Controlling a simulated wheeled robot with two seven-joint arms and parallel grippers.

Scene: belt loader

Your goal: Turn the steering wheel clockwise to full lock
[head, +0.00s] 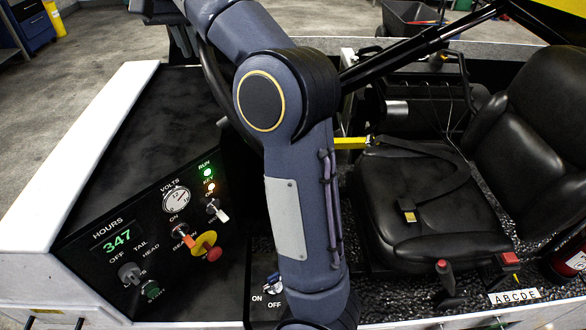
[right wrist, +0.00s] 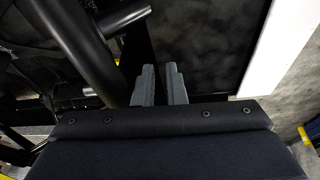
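The steering wheel is mostly hidden behind my right arm in the head view. A dark curved piece of its rim (head: 213,85) shows left of the arm. My right gripper (head: 158,8) is at the top edge of the head view, near the far side of the wheel and cut off by the frame. In the right wrist view its two grey fingers (right wrist: 160,72) stand a small gap apart, with nothing clearly seen between them. A thick black tube (right wrist: 78,50), probably the rim, passes left of the fingers. My left gripper is not in view.
The console (head: 135,190) with gauges, switches and a red knob (head: 214,254) lies to the left. A black seat (head: 430,200) is on the right. Dark bars (head: 420,45) cross above it. The grey floor shows open room at the upper left.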

